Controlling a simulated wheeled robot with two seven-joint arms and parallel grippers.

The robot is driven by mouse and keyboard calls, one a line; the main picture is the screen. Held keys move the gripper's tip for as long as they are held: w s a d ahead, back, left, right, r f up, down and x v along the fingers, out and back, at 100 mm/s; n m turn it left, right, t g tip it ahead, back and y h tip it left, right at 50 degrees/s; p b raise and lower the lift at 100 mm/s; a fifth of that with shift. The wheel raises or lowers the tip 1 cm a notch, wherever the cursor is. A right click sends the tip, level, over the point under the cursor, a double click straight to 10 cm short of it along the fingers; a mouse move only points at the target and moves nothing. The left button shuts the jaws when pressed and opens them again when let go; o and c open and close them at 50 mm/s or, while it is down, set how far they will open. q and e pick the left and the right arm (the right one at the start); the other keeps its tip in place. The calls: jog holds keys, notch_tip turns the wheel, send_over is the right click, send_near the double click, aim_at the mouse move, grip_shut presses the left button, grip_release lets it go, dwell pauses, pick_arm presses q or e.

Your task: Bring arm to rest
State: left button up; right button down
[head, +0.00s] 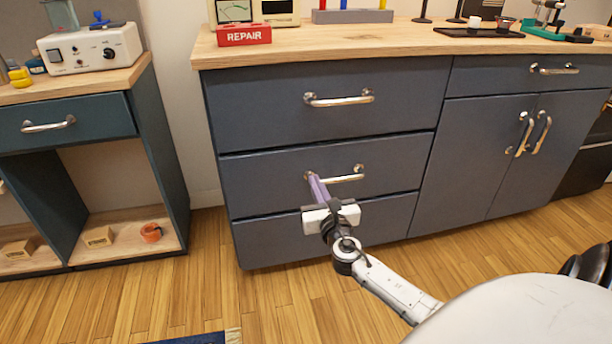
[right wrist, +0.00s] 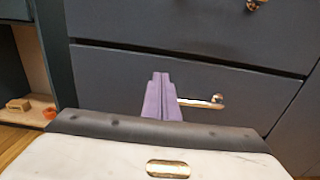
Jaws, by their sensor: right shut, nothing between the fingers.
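My right arm (head: 395,288) reaches from the lower right toward the grey-blue drawer cabinet (head: 300,140). My right gripper (head: 317,184) has purple fingers that are shut together with nothing between them. In the head view its fingertips overlap the left end of the middle drawer's handle (head: 345,177). In the right wrist view the shut fingers (right wrist: 161,85) point at the drawer front, and the handle (right wrist: 205,102) shows to their right. I cannot tell whether the fingers touch the handle. All the drawers look closed. My left gripper is not in view.
A wooden countertop (head: 400,40) above the drawers holds a red REPAIR box (head: 243,34) and several tools. A shelf unit (head: 165,160) stands at the left, with an orange ring (head: 151,232) on its lower shelf. The wooden floor (head: 270,305) before the drawers is clear.

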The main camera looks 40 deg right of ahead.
jog(key=shift+s+a, duration=0.1)
jog(key=shift+s, duration=0.05)
